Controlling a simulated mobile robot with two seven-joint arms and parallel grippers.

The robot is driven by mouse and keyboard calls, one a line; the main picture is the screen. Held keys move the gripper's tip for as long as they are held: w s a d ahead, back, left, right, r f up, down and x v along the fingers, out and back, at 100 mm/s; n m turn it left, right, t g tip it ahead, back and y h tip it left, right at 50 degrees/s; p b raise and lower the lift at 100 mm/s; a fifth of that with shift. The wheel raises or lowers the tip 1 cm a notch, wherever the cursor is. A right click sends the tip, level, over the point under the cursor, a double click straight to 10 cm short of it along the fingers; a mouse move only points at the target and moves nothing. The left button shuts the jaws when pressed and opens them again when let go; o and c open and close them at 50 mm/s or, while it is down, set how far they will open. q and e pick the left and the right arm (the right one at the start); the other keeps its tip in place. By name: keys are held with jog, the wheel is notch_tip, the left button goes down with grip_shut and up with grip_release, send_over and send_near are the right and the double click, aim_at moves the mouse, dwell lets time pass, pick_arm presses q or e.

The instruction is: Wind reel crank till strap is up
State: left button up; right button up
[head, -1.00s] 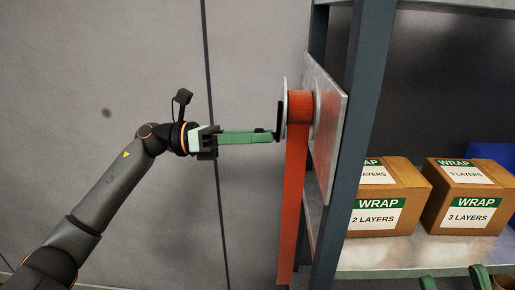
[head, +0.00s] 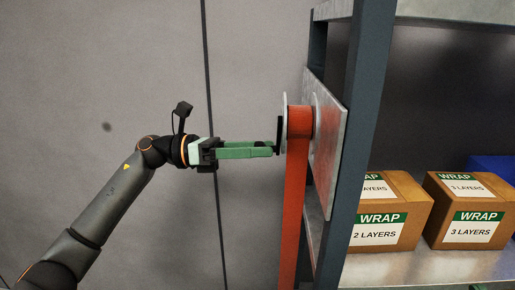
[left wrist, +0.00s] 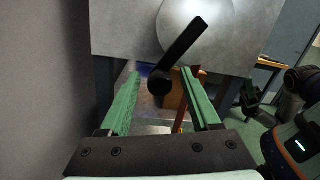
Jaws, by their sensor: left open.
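The reel (head: 284,117) is mounted on a grey metal plate (head: 328,150) on the rack post. Its red-orange strap (head: 293,210) hangs straight down out of the picture. The black crank arm (head: 279,134) shows edge-on at the reel's left face. In the left wrist view the crank arm (left wrist: 183,42) slants down-left to a round handle (left wrist: 159,83). My left gripper (head: 274,150) is open, with its green fingers on either side of the handle; contact cannot be told. A partly hidden green-and-black gripper (left wrist: 250,97), seemingly my right, shows at the left wrist view's right.
A blue-grey rack post (head: 358,130) stands right of the reel. Cartons labelled "2 layers" (head: 388,211) and "3 layers" (head: 470,209) sit on the metal shelf (head: 430,267). A plain grey wall (head: 100,60) is behind my left arm, with free room there.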

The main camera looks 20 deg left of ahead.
pick_arm(q)
jog(key=p+v, duration=0.1)
jog(key=v, duration=1.1)
jog(key=shift+a, duration=0.3)
pick_arm(e)
jog(key=shift+d+r, duration=0.1)
jog(key=shift+r, duration=0.5)
pick_arm(q)
jog(key=shift+d, duration=0.1)
pick_arm(e)
jog(key=shift+w+f+h, duration=0.1)
jog(key=shift+h, duration=0.2)
